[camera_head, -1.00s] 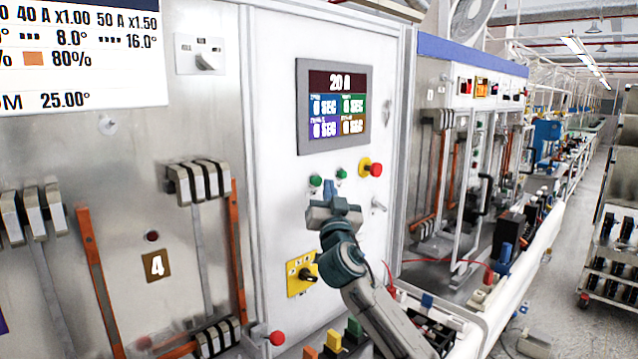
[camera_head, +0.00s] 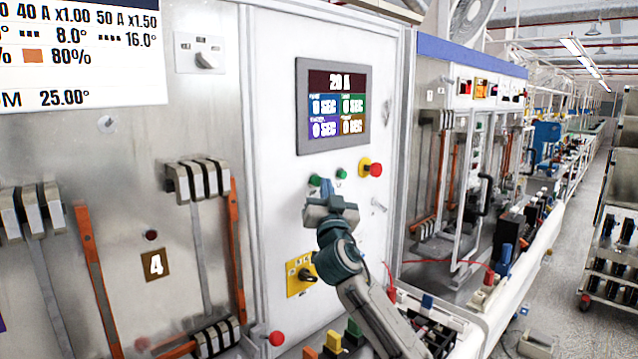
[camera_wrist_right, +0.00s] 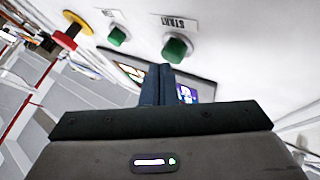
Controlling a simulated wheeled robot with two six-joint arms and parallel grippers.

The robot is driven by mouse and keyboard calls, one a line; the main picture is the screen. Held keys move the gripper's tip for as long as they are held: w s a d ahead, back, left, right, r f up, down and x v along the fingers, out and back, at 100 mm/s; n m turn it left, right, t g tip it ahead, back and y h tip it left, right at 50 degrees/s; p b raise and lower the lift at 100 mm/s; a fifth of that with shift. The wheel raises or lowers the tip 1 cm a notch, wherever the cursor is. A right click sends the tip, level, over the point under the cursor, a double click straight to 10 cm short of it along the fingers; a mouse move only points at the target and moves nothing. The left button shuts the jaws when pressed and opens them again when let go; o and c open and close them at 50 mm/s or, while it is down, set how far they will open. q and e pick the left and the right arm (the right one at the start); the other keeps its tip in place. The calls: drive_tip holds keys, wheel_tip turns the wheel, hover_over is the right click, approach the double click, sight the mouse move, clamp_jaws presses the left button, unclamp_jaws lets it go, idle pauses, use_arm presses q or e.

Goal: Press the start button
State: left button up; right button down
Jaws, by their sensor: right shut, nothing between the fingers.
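The start button (camera_head: 315,181) is the left of two green buttons on the white cabinet panel in the head view. In the right wrist view the green button (camera_wrist_right: 177,49) sits beside a label reading START. My right gripper (camera_head: 327,188) is shut and empty, just in front of the panel and slightly right of and below the start button. In the right wrist view its closed fingertips (camera_wrist_right: 158,72) appear very close to the start button; I cannot tell whether they touch. My left gripper is not in view.
A second green button (camera_head: 341,174) and a red emergency button (camera_head: 375,170) on a yellow base are right of the start button. A display (camera_head: 338,105) reading 20 A is above. A yellow-plated rotary switch (camera_head: 301,274) is below.

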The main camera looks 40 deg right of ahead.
drive_tip(key=shift+w, duration=0.55)
drive_tip(key=shift+s, duration=0.1)
idle(0.5)
drive_tip(key=shift+s+f+b, duration=0.1)
drive_tip(key=shift+s+b, duration=0.65)
drive_tip(key=shift+s, duration=0.05)
drive_tip(key=s+b, duration=0.3)
drive_tip(key=s, duration=0.2)
drive_tip(key=shift+d, duration=0.2)
idle(0.7)
